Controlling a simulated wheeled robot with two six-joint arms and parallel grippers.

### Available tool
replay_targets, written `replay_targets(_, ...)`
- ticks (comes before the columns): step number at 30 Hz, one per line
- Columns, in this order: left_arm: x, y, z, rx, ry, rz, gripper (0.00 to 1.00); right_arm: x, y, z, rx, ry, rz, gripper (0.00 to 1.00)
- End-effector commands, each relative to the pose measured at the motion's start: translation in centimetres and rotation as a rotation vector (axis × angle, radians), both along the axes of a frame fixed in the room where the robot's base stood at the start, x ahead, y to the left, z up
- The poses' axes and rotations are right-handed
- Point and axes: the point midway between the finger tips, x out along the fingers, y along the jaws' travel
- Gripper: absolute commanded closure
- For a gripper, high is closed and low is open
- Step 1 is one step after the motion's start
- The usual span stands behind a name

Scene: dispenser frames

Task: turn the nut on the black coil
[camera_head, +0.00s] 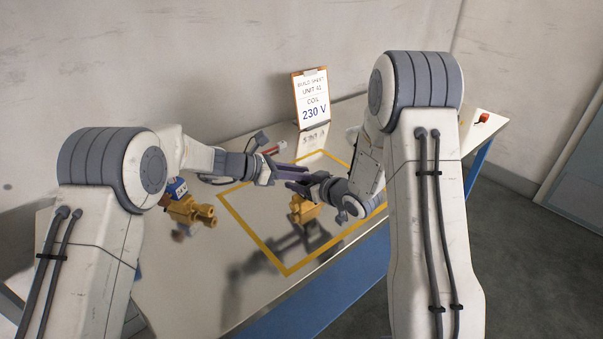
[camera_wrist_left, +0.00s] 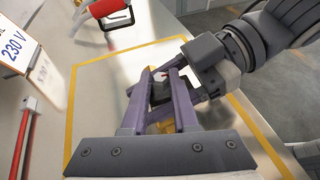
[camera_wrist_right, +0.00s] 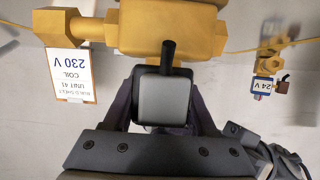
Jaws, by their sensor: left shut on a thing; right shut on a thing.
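The brass valve (camera_head: 302,207) stands inside the yellow taped rectangle; it also shows in the right wrist view (camera_wrist_right: 165,35). The black coil (camera_wrist_right: 165,98) sits between the purple fingers of my right gripper (camera_wrist_right: 163,108), which is shut on it. A dark part of the coil shows between the left fingers in the left wrist view (camera_wrist_left: 159,93). My left gripper (camera_head: 283,172) is shut above the valve, its fingertips at the top of the coil.
A brass valve with a blue 24 V coil (camera_head: 190,208) stands left of the taped rectangle. A build sheet marked 230 V (camera_head: 312,98) stands at the back. A red-handled tool (camera_wrist_left: 22,145) lies on the table (camera_head: 190,285). A small red item (camera_head: 482,118) is far right.

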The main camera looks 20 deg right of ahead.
Motion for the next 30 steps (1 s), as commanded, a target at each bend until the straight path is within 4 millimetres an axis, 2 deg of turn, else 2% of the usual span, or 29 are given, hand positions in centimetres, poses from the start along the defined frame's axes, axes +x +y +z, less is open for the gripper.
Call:
replay_targets(3,0.1,0.1,0.1,-0.001,-0.002,0.005,1.0,0.0,0.0,0.0,0.0,0.0,-0.001,1.0)
replay_targets(4,0.1,0.1,0.1,-0.001,-0.002,0.005,0.69,0.0,0.0,0.0,0.0,0.0,-0.001,1.0)
replay_targets(6,0.1,0.1,0.1,-0.001,-0.002,0.005,0.42,0.0,0.0,0.0,0.0,0.0,-0.001,1.0)
replay_targets(15,0.1,0.0,0.1,-0.001,-0.001,0.003,0.42,0.0,-0.1,0.0,0.0,0.0,-0.001,1.0)
replay_targets(19,0.1,0.8,0.4,-0.001,-0.002,0.005,0.42,0.0,-0.1,0.0,0.0,0.0,-0.001,1.0)
replay_targets(23,0.0,2.8,1.3,-0.002,-0.003,0.006,0.42,0.0,-0.1,0.0,-0.001,0.0,-0.002,1.0)
replay_targets(30,-0.2,7.6,3.2,-0.001,-0.003,0.007,0.42,0.0,-0.1,0.0,-0.001,0.0,-0.002,1.0)
